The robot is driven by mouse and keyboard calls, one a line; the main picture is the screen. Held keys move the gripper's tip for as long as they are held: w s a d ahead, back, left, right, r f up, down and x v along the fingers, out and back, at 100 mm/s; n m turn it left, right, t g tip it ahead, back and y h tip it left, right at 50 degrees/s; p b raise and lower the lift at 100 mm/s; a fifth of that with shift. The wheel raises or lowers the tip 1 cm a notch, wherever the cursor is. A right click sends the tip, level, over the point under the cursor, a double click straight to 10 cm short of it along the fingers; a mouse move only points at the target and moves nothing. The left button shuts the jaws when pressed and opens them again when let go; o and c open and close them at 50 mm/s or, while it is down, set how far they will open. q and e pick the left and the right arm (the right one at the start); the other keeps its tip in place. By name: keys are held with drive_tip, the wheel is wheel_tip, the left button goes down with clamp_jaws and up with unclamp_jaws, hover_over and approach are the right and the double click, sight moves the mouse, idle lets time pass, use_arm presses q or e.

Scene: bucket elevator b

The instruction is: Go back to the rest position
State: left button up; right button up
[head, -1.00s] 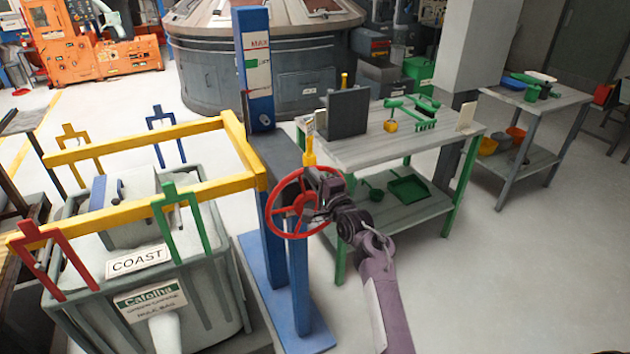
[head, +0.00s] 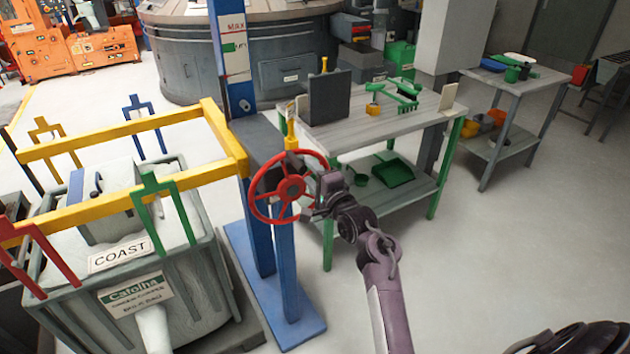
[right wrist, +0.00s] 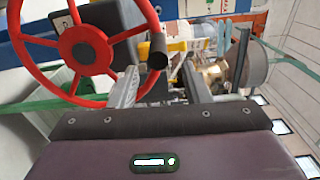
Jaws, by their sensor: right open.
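My right gripper (head: 318,196) is beside the right side of the red handwheel (head: 290,187) on the blue post (head: 286,270). In the right wrist view its two fingers (right wrist: 160,92) stand apart with nothing held between them. The red handwheel (right wrist: 85,48) fills the upper left there, and its dark knob (right wrist: 157,56) shows near the left finger. The fingers look apart from the wheel rim, though the exact gap is hard to tell. My left gripper is not in view.
A work table (head: 385,135) with green tools stands behind my right gripper. A second table (head: 520,85) is at the back right.

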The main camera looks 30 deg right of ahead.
drive_tip(key=shift+s, duration=0.85)
